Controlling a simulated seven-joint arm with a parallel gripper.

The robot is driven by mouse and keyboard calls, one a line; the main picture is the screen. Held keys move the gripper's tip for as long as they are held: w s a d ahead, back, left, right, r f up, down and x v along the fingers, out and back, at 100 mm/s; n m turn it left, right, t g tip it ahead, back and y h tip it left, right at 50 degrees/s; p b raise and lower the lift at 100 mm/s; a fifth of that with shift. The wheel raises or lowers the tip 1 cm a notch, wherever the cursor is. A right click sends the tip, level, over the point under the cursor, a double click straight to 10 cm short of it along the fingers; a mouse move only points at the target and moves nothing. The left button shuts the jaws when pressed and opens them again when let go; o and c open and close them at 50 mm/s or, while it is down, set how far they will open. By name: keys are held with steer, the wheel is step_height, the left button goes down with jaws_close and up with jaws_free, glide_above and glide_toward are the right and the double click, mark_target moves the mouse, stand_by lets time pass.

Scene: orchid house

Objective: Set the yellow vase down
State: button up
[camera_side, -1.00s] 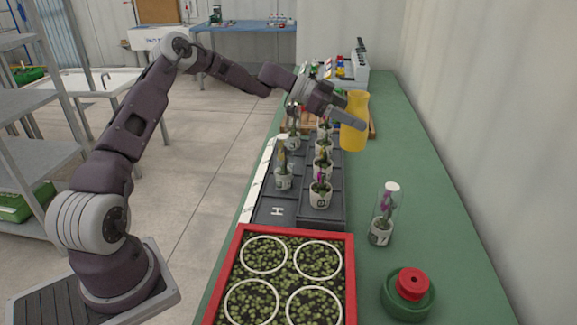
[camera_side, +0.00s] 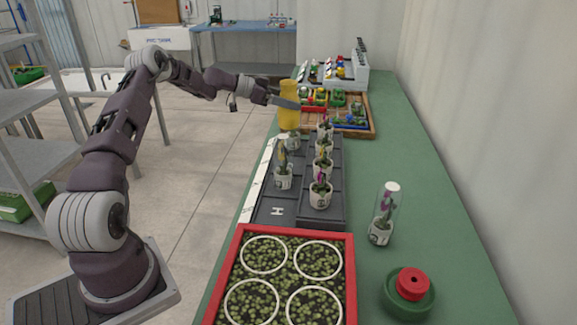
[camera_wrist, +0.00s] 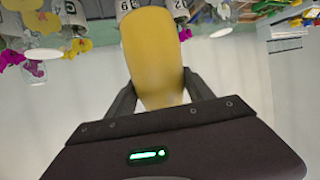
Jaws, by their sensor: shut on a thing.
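The yellow vase (camera_side: 289,118) is upright near the bench's left edge, just beyond the far end of the dark trays in the side view. My gripper (camera_side: 284,101) is shut around its body from the left. In the wrist view the vase (camera_wrist: 152,45) fills the middle, between the two fingers of my gripper (camera_wrist: 160,88). I cannot tell whether the vase's base touches the green bench (camera_side: 420,200) or hangs just above it.
Potted orchids (camera_side: 321,193) stand on the dark trays (camera_side: 265,210) close to the vase. A wooden crate (camera_side: 372,131) with coloured pots is right of the vase. A glass-covered plant (camera_side: 384,215), a red-framed seedling tray (camera_side: 349,260) and a red-and-green object (camera_side: 411,284) stand nearer. The bench's right side is largely clear.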

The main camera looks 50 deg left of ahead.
step_height(320, 180, down, 15)
steer(key=shift+f, duration=0.1)
steer(key=shift+f, duration=0.15)
steer(key=o, duration=1.8)
